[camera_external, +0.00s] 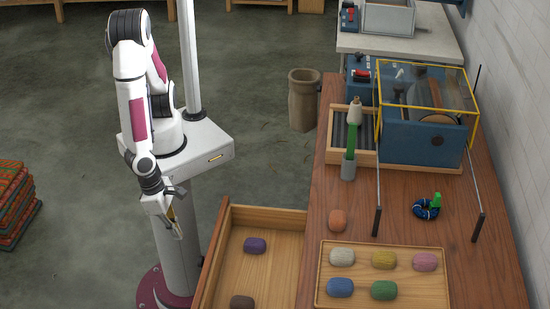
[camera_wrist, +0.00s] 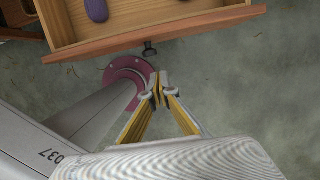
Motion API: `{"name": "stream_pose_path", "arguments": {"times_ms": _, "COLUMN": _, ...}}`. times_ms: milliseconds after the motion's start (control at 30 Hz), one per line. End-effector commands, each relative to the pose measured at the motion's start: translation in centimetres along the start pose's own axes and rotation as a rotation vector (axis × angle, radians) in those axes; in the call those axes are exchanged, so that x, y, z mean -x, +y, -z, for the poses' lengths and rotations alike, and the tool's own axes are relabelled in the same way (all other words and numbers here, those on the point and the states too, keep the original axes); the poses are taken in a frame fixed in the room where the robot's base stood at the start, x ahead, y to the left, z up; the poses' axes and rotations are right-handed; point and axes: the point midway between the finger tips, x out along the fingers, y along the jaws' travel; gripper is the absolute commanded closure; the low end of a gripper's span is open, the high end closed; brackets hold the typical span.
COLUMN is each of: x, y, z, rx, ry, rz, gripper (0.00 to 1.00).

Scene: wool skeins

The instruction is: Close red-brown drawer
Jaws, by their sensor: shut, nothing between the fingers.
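The red-brown drawer (camera_external: 211,268) stands pulled out to the left from under the wooden table in the external view. A purple skein (camera_external: 255,245) and a brown skein (camera_external: 242,301) lie in it. In the wrist view the drawer's front panel (camera_wrist: 180,32) crosses the top, with a small dark handle (camera_wrist: 150,48) on its outer face. My gripper (camera_external: 179,235) is left of the drawer front, outside the drawer. In the wrist view its fingertips (camera_wrist: 158,80) are together and empty, apparently apart from the handle.
A shallow tray (camera_external: 321,275) with several coloured skeins lies on the table (camera_external: 480,265). An orange skein (camera_external: 338,220) lies beside it. A blue machine (camera_external: 420,145) with a yellow-framed cover stands farther back. Open floor lies between my pedestal and the table.

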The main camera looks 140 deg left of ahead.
Motion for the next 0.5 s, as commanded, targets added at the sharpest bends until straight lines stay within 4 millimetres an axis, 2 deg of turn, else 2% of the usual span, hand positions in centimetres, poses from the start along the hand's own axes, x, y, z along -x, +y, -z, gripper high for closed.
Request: {"name": "stream_pose_path", "arguments": {"times_ms": 500, "x": -2.2, "y": 0.1, "z": 0.0, "rx": -0.001, "ry": 0.001, "rz": -0.002, "gripper": 1.00}}
